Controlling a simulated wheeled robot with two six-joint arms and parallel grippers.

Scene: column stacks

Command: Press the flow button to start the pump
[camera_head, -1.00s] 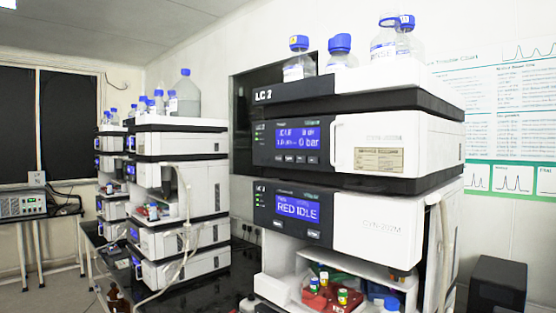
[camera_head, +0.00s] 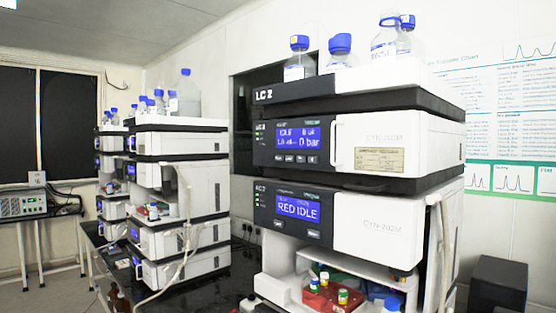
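The LC 2 stack stands at the right of the head view. Its upper module, the pump unit (camera_head: 400,143), has a dark front panel with a blue screen (camera_head: 299,137) that shows an idle line and 0 bar. A row of small buttons (camera_head: 296,159) sits under that screen; their labels are too small to read, so I cannot tell which is the flow button. Neither of my grippers is in view.
Bottles with blue caps (camera_head: 340,50) stand on top of the stack. A red tray (camera_head: 322,296) with small vials sits in the open bay below. A second instrument stack (camera_head: 180,190) stands to the left. A black box (camera_head: 498,284) is at the lower right.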

